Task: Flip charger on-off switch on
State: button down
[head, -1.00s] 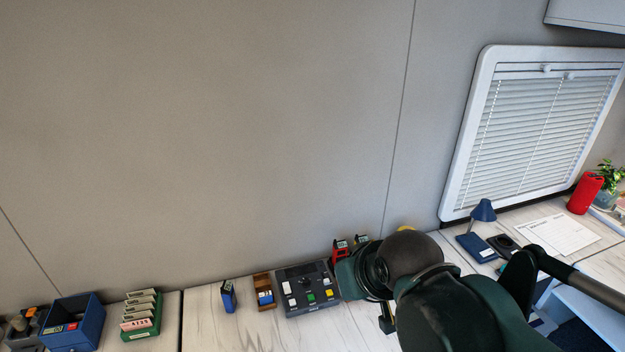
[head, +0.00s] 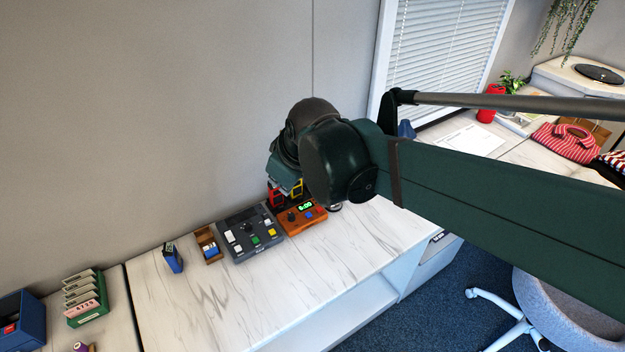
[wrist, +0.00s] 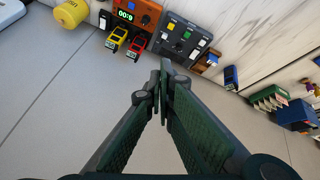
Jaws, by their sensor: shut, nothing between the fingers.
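An orange unit (head: 303,217) with a green lit display, a dark knob and a blue button sits on the counter near the wall; it also shows at the top of the wrist view (wrist: 150,10). A grey unit (head: 250,252) with white, green and yellow keys stands at its left. A red and a yellow block (wrist: 117,37) stand at the orange unit's wall side. I cannot tell which control is the charger switch. My gripper (wrist: 163,72) is shut and empty, apart from the units; in the head view my arm hides its fingers.
A small wooden holder (head: 207,257) and a blue item (head: 172,262) stand left of the grey unit. A green card rack (head: 86,308) and a blue bin (head: 22,318) are farther left. The counter's front is clear. A chair (head: 565,310) stands at lower right.

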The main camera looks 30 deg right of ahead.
jog(key=w+d+f+n+g, duration=0.1)
jog(key=w+d+f+n, duration=0.25)
jog(key=w+d, duration=0.25)
jog(key=w+d+f+n, duration=0.2)
jog(key=w+d+n, duration=0.2)
jog(key=w+d, duration=0.25)
jog(key=w+d+f+n+g, duration=0.1)
jog(key=w+d+f+n, duration=0.5)
jog(key=d+f, duration=0.6)
jog(key=shift+w+d+f, duration=0.25)
jog(key=shift+w+d, duration=0.1)
jog(key=shift+w, duration=0.5)
jog(key=shift+f, duration=0.15)
jog(key=shift+a+b+x, duration=0.1)
jog(key=shift+b+x, duration=0.45)
jog(key=shift+x, duration=2.85)
jog(key=shift+a+b+x, duration=0.15)
jog(key=shift+b+x, duration=0.35)
jog(key=shift+x, duration=2.95)
